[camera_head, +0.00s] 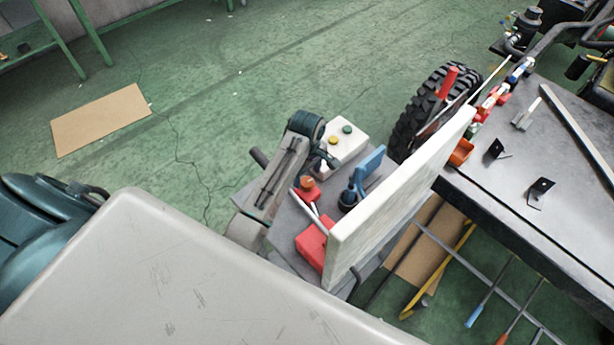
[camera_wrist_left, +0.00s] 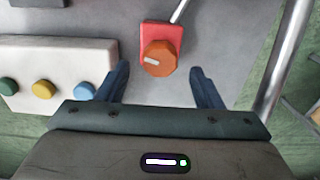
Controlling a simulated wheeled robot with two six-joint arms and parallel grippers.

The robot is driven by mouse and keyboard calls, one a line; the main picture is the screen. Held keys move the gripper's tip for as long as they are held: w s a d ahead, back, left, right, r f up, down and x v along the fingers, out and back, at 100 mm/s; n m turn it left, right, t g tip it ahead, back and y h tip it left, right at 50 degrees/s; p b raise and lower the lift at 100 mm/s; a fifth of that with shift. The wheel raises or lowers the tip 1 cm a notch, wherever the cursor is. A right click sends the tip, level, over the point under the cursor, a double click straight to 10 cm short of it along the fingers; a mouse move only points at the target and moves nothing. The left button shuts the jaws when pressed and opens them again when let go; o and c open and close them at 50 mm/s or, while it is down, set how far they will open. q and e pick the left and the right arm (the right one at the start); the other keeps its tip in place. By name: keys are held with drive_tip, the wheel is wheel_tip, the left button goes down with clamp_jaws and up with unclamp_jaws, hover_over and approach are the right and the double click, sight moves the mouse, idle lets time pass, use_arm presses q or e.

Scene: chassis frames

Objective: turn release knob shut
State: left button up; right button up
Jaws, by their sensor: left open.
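The release knob is an orange round knob (camera_wrist_left: 159,58) with a pale pointer mark, on a red block (camera_wrist_left: 162,32). In the left wrist view it lies ahead, framed by my two fingers. The knob also shows in the head view (camera_head: 307,184), on the grey bench beside my arm. The pointer mark lies nearly sideways, slightly tilted. My left gripper (camera_wrist_left: 160,72) is open and empty, one finger to each side of the knob. I see no contact; the exact gap in depth is hard to tell. My right gripper is not in view.
A white box with green, yellow and blue buttons (camera_wrist_left: 62,60) stands beside the knob. A tall pale panel (camera_head: 398,195) rises close by on the right. A red box (camera_head: 312,244) and a blue clamp-like thing (camera_head: 368,168) crowd the bench. A metal tube runs at the wrist view's right.

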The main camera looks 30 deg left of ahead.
sight(307, 186)
use_arm(q)
wheel_tip(307, 186, down, 2)
drive_tip(key=shift+a+f, duration=0.1)
drive_tip(key=shift+f, duration=0.3)
drive_tip(key=shift+c, duration=0.4)
drive_tip(key=c, duration=0.9)
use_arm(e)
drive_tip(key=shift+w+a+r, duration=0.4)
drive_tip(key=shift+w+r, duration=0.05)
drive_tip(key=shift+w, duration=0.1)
